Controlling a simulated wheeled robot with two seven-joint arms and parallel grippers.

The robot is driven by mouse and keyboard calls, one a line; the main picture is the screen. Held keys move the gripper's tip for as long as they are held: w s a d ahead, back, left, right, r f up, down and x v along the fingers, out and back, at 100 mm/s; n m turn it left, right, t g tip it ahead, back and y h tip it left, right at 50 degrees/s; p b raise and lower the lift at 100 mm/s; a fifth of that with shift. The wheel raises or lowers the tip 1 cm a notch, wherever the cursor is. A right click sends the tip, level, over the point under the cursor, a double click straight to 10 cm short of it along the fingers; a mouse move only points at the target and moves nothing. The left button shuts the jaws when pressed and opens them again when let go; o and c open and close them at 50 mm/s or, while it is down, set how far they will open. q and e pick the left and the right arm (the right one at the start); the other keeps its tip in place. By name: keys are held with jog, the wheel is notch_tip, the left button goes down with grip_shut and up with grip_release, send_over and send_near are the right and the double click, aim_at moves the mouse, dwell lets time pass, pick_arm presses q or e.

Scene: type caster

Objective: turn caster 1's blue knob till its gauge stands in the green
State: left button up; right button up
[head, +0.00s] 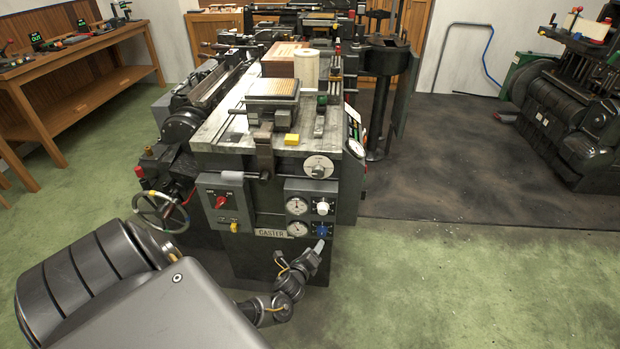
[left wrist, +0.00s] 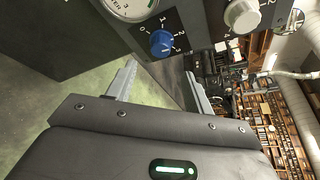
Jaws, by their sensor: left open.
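The caster (head: 272,236) stands in the middle of the head view with a control panel on its front. Its blue knob (head: 322,229) is at the panel's lower right, beside the lower round gauge (head: 297,229). In the left wrist view the blue knob (left wrist: 160,42) sits on a numbered dial, and the gauge (left wrist: 130,6) is cut off by the top edge. My left gripper (head: 319,246) is just below the knob, open and empty. Its fingers (left wrist: 157,80) are apart, with the knob beyond them. My right gripper is not in view.
A white knob (head: 322,208) and an upper gauge (head: 297,206) sit just above the blue knob. A red switch (head: 220,201) and a handwheel (head: 161,212) are to the left. Green floor (head: 430,290) is clear at the right front.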

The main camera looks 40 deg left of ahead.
pick_arm(q)
jog(key=shift+v, duration=1.6)
jog(key=s+d+f+n+g+h, duration=0.1)
jog(key=s+f+n+g, duration=0.2)
jog(key=s+f+n, duration=0.45)
jog(key=s+d+f+n+g+h, duration=0.1)
jog(key=s+f+n+g, duration=0.3)
jog(key=f, duration=0.7)
jog(key=s+d+f+n+g+h, duration=0.1)
jog(key=s+d+f+n+g, duration=0.1)
jog(key=s, duration=0.8)
jog(key=s+d+f+n+g+h, duration=0.1)
jog(key=s+d+f, duration=0.4)
jog(key=s, duration=0.5)
jog(key=s+d+f+n+g+h, duration=0.1)
jog(key=s+d+f+n+g, duration=0.2)
jog(key=s, duration=0.8)
jog(key=shift+d+n, duration=0.75)
jog(key=shift+f, duration=0.15)
jog(key=shift+c, duration=0.2)
